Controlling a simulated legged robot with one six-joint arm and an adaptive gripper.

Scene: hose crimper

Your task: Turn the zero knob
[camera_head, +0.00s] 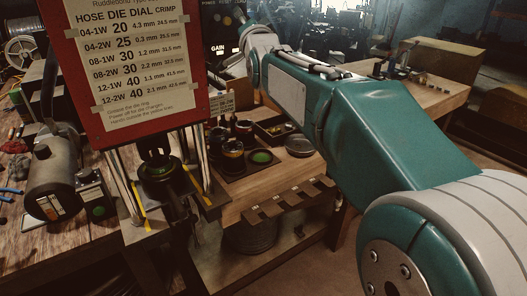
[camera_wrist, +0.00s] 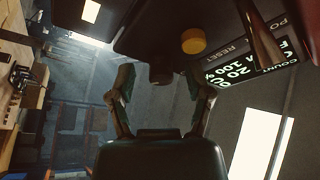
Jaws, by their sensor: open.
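In the wrist view my gripper (camera_wrist: 161,98) is open, its two fingers standing apart. A dark round knob (camera_wrist: 160,74) on the underside of a dark panel shows between and beyond the fingertips. Its label is not readable, so I cannot tell if it is the zero knob. I cannot tell whether the fingers touch it; they hold nothing visibly. In the head view my arm reaches to the top middle, beside a dark panel marked GAIN (camera_head: 217,49); the fingertips are not clear there.
A yellow button (camera_wrist: 193,41) and a lit green-white display (camera_wrist: 252,68) sit beside the knob. In the head view the red crimper sign (camera_head: 135,70) stands left of my arm. A wooden workbench (camera_head: 285,180) with jars and trays lies below.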

